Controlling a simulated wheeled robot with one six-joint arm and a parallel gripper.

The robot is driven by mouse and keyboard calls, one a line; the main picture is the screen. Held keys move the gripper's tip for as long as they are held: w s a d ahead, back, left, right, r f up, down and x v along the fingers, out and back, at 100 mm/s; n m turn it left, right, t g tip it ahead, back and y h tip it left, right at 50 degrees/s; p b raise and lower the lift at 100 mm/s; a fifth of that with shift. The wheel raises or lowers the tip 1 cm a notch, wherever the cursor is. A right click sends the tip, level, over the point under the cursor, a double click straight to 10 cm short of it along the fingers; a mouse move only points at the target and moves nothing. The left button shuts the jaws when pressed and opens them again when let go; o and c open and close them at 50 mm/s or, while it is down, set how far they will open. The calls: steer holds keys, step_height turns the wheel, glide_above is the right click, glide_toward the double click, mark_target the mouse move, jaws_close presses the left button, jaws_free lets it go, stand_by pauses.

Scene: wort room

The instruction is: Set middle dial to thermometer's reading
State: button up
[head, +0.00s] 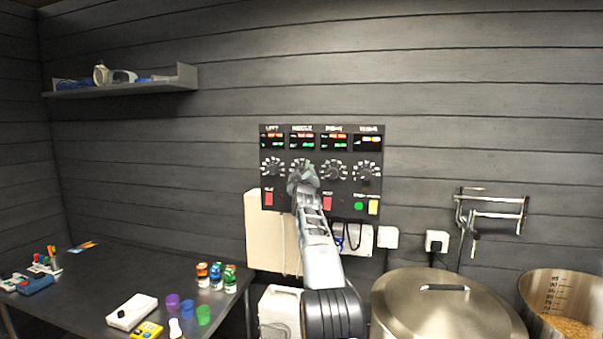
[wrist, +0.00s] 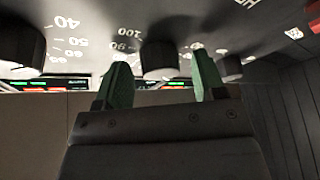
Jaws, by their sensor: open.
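The dark control panel (head: 320,205) on the wall has a row of dials under lit displays. My gripper (head: 302,172) is at the middle dial and hides most of it in the head view. In the wrist view a black knob, which looks like the middle dial (wrist: 158,60), stands between my two green fingertips. The fingers are apart, one on each side, with no clear contact visible. The left dial (head: 272,168) and right dial (head: 334,170) flank it. I cannot identify the thermometer or its reading; a yellow device (head: 147,331) lies on the table.
The dark table (head: 85,290) at the left bears a white box (head: 132,311), colored cups (head: 188,310) and several jars. A lidded steel pot (head: 440,300) and a grain bucket (head: 560,308) stand at the right. Red buttons (head: 327,203) sit below the dials.

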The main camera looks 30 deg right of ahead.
steer(key=shift+c, duration=0.3)
steer(key=c, duration=0.9)
steer(key=shift+o, duration=0.2)
steer(key=shift+m, duration=0.4)
steer(key=shift+w+a+f+m+g+h+p, duration=0.1)
steer(key=shift+m+g+h, duration=0.8)
steer(key=shift+m, duration=1.3)
steer(key=shift+w+a+m+g+h+p, duration=0.15)
steer(key=shift+m+g+h, duration=0.2)
steer(key=shift+m+h, duration=1.4)
steer(key=shift+s+d+f+m+g+h+p, duration=0.1)
steer(key=shift+m+g+h, duration=0.55)
steer(key=shift+m, duration=2)
steer(key=shift+r+m, duration=0.1)
steer(key=shift+m, duration=0.2)
steer(key=o, duration=0.9)
